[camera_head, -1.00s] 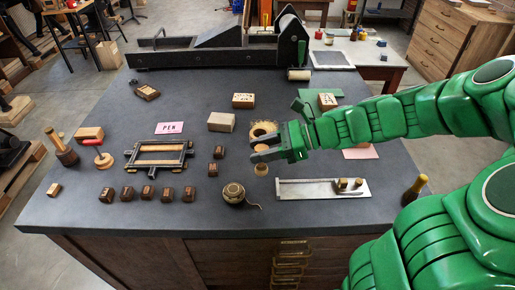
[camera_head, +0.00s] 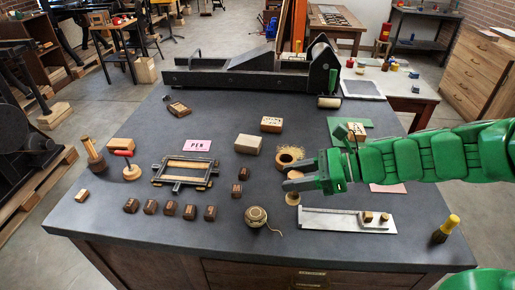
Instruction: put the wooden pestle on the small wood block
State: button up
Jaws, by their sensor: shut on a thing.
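My gripper (camera_head: 294,180) is at the right centre, over the table, its fingers pointing left. A small wood block (camera_head: 81,195) lies near the table's left front edge, far from the gripper. A larger pale wood block (camera_head: 248,144) lies left of and behind the gripper; which block the task means is not certain.
A ring-shaped roll (camera_head: 287,157) is just behind the gripper. A metal tray (camera_head: 347,220) lies in front right, a twine ball (camera_head: 256,216) in front left. A framed form (camera_head: 185,172) and several small dark blocks (camera_head: 150,207) stand between there and the left side.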

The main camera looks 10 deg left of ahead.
jog(key=w+a+r+t, duration=0.15)
jog(key=w+a, duration=0.25)
jog(key=w, duration=0.8)
jog(key=m, duration=0.1)
send_over(248, 140)
jog(key=shift+f, duration=3.7)
jog(key=shift+f+t, duration=0.25)
jog(key=shift+f, duration=1.3)
jog(key=shift+f, duration=0.15)
jog(key=o, duration=1.1)
